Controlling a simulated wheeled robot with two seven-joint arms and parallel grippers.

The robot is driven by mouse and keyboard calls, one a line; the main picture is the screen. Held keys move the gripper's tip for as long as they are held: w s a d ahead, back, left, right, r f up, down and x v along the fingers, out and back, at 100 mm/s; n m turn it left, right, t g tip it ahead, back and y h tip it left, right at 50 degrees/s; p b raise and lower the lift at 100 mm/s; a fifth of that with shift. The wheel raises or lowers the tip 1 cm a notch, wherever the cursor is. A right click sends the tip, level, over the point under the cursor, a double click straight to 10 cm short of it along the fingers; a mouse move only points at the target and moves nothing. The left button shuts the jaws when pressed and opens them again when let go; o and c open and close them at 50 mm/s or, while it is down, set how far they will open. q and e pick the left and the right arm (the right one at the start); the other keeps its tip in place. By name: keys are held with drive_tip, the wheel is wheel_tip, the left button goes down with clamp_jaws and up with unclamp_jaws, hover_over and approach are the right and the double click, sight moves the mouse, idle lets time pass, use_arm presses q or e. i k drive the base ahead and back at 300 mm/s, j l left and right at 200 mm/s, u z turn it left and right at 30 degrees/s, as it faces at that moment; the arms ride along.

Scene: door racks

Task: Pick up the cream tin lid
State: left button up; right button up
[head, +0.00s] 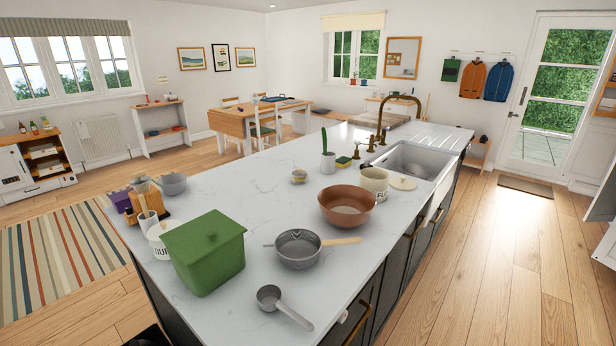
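A small round cream lid (403,183) lies flat on the white marble counter (240,185), close to the sink. Just left of it stands an open cream tin (375,181) with dark lettering on its side. A brown bowl (346,205) stands in front of the tin. Neither of my grippers shows in the head view.
A grey saucepan with a wooden handle (298,249), a metal scoop (270,297) and a green lidded box (205,252) stand nearer. The white sink (415,160) with a brass tap (383,120) lies beyond the lid. Open wooden floor (500,260) runs along the counter's right side.

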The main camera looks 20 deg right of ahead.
sight(402, 184)
drive_tip(key=z, duration=1.35)
